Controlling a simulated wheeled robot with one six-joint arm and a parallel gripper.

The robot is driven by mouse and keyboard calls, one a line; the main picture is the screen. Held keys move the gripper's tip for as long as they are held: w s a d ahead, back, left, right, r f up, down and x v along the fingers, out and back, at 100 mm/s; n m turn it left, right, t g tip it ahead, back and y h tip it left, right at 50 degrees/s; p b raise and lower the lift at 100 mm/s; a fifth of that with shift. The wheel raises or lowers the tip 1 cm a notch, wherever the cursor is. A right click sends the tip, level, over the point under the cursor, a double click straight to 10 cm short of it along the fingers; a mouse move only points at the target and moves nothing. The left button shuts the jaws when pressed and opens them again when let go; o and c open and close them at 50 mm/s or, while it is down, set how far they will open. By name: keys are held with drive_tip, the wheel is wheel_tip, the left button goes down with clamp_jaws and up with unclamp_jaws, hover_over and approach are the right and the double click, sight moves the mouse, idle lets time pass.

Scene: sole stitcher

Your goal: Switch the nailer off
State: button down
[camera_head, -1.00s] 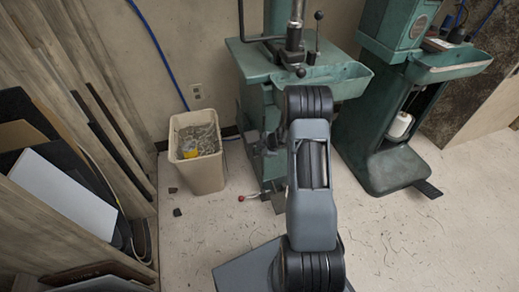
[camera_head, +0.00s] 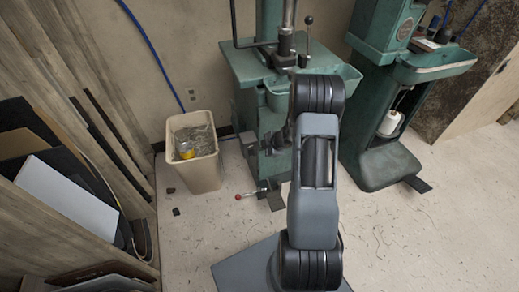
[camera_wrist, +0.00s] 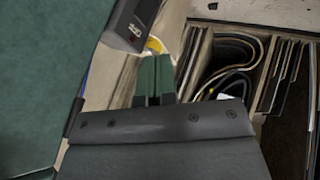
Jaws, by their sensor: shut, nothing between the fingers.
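Two green machines stand in the head view: one (camera_head: 240,64) at the centre, partly behind my arm, and one (camera_head: 375,75) to its right. I cannot tell from the frames which is the nailer. In the wrist view, my gripper (camera_wrist: 153,98) is shut and empty, its two green-and-dark fingers side by side. A dark grey box (camera_wrist: 122,28) with a small pale marking is just beyond and up-left of the fingertips, apparently not touched. Its switch state is too small to read. A green machine surface (camera_wrist: 45,70) fills the left side.
A beige bin (camera_head: 200,172) with scraps stands left of the centre machine. Boards and panels (camera_head: 65,190) lean along the left. The floor at the lower right is clear.

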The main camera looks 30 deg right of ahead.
drive_tip(key=r, duration=0.1)
drive_tip(key=d+r+p, duration=0.1)
drive_tip(key=s+r, duration=0.1)
drive_tip(key=shift+s+d+r, duration=0.1)
drive_tip(key=shift+d+r, duration=0.15)
drive_tip(key=shift+r, duration=0.1)
idle(0.3)
